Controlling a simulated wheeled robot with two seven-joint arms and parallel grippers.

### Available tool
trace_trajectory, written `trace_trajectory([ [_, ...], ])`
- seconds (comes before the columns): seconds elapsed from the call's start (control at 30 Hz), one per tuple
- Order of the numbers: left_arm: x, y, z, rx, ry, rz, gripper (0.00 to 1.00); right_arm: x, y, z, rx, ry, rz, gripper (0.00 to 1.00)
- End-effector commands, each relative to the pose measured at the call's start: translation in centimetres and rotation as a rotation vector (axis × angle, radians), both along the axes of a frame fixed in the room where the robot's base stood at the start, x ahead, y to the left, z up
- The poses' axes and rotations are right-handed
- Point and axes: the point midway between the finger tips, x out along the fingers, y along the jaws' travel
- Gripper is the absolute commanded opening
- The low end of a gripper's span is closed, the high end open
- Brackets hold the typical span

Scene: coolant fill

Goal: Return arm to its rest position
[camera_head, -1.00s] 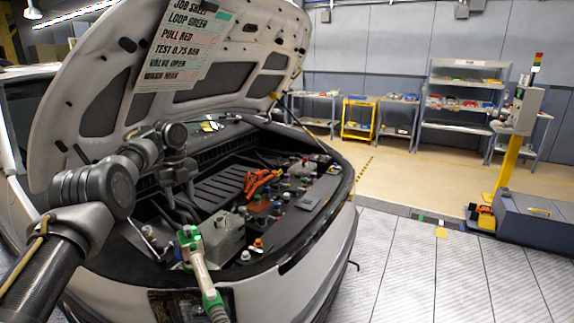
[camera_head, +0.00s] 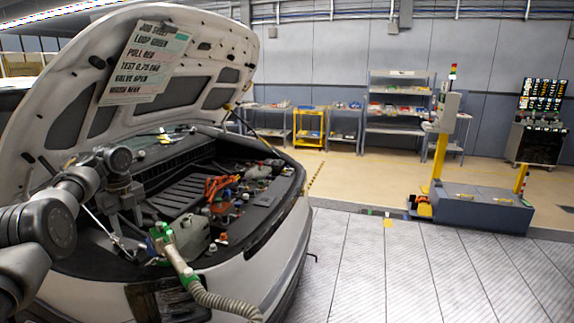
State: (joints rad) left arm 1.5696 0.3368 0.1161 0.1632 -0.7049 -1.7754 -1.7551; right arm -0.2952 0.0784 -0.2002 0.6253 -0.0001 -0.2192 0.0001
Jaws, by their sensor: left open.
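My left arm (camera_head: 45,225) comes in from the left and reaches over the front corner of the car's open engine bay (camera_head: 262,215). My left gripper (camera_head: 130,222) points down into the bay. It is open and looks empty, though its fingertips are small and dark against the bay. A green and white fill nozzle (camera_head: 172,250) stands at the front edge of the bay, right of the gripper and apart from it. Its ribbed grey hose (camera_head: 225,305) runs down over the bumper. My right gripper is not in view.
The raised hood (camera_head: 60,100) with a job sheet (camera_head: 145,62) hangs above my arm. A grey reservoir (camera_head: 192,235) and orange cables (camera_head: 220,186) sit in the bay. Shelves (camera_head: 398,100) and a yellow-posted station (camera_head: 440,165) stand behind. The floor (camera_head: 390,270) at right is clear.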

Motion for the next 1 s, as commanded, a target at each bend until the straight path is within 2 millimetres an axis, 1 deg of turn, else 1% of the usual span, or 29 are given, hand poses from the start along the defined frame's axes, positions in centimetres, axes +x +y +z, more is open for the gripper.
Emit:
trace_trajectory([
  [0.03, 0.0, 0.2, -0.9, 0.008, 0.002, 0.023, 0.45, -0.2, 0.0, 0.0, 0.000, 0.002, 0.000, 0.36],
  [0.13, 0.2, 0.5, -2.5, 0.024, -0.001, 0.074, 0.45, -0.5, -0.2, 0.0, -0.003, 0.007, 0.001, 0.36],
  [0.23, 0.3, 0.7, -4.3, 0.043, -0.007, 0.134, 0.45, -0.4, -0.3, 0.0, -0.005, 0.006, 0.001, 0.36],
  [0.37, 0.4, 0.8, -7.6, 0.074, -0.018, 0.232, 0.45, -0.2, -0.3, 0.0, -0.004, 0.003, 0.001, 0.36],
  [0.47, 0.3, 0.7, -10.5, 0.100, -0.035, 0.319, 0.45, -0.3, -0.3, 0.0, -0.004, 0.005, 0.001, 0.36],
  [0.57, -0.3, 0.4, -14.3, 0.130, -0.057, 0.423, 0.45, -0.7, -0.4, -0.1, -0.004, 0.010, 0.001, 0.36],
  [0.63, -1.2, 0.0, -17.5, 0.151, -0.081, 0.511, 0.45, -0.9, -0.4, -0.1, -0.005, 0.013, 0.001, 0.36],
  [0.67, -1.8, -0.2, -19.0, 0.159, -0.094, 0.553, 0.45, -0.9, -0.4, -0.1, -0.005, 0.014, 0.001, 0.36],
  [0.7, -2.7, -0.7, -21.1, 0.168, -0.115, 0.611, 0.45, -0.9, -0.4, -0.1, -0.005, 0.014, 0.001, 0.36],
  [0.77, -4.4, -1.6, -24.2, 0.176, -0.147, 0.701, 0.45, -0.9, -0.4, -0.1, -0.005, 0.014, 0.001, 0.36],
  [0.8, -5.8, -2.3, -26.1, 0.177, -0.171, 0.761, 0.45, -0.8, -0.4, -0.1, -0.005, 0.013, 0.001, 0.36],
  [0.87, -8.1, -3.5, -28.8, 0.170, -0.202, 0.845, 0.45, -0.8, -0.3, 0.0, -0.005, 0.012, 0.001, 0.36],
  [0.9, -9.8, -4.4, -30.4, 0.160, -0.224, 0.900, 0.45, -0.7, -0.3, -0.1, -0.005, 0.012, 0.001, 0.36],
  [0.97, -12.6, -5.8, -32.5, 0.140, -0.252, 0.983, 0.45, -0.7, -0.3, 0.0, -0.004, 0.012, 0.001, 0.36],
  [1.0, -14.7, -6.8, -33.8, 0.123, -0.268, 1.039, 0.45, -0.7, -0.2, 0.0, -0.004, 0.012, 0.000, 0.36],
])
